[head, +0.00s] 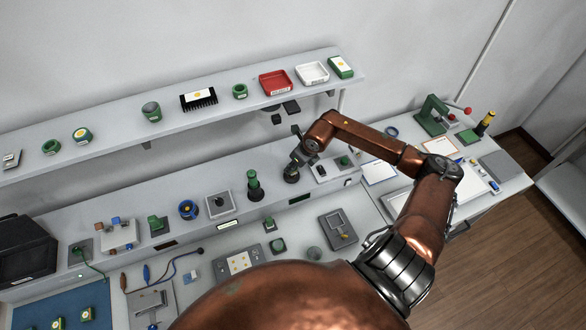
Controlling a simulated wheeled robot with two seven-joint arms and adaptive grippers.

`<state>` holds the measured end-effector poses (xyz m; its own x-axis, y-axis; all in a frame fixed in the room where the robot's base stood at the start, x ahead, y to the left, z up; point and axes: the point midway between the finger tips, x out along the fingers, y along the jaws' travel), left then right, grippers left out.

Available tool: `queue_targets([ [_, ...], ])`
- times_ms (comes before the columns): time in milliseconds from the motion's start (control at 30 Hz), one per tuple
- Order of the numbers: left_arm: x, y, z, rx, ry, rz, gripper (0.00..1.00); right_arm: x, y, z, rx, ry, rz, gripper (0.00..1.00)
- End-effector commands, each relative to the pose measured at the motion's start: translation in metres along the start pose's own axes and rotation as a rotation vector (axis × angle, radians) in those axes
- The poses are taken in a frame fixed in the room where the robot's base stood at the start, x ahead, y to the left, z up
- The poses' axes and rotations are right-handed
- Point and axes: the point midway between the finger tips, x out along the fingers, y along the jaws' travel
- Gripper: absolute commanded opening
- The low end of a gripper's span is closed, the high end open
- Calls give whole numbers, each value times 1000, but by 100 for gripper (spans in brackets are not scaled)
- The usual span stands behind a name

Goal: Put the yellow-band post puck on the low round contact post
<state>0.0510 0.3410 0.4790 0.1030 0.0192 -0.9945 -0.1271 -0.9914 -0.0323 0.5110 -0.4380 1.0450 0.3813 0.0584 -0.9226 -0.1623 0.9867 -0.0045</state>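A round teal-green puck with yellow on its top (82,135) sits on the upper shelf at the left; I cannot tell surely whether it is the yellow-band post puck. My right gripper (296,160) is over the lower ledge, right of a tall green post (254,188). A short dark round piece (291,174) shows just under the gripper; I cannot tell whether it is the low contact post or something held. The fingers are too small and dark to read. My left gripper is not in view.
The upper shelf (115,144) also carries other green pucks, a black finned block (198,98), a red tray (276,82) and a white tray (312,73). A blue ring part (188,209) and a grey square plate (219,204) stand on the ledge.

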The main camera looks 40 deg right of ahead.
Motion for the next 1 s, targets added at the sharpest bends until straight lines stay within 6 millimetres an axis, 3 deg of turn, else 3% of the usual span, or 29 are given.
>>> queue_targets([
  [400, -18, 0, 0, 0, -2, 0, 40, 36, -3, -9, 1, 0, 2, 0],
  [700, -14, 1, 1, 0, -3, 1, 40, 41, -3, -11, -1, 0, 1, 0],
  [733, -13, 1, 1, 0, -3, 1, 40, 41, -3, -12, -1, 1, 1, 31],
  [1000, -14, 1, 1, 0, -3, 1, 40, 40, -3, -11, -1, 1, 1, 48],
])
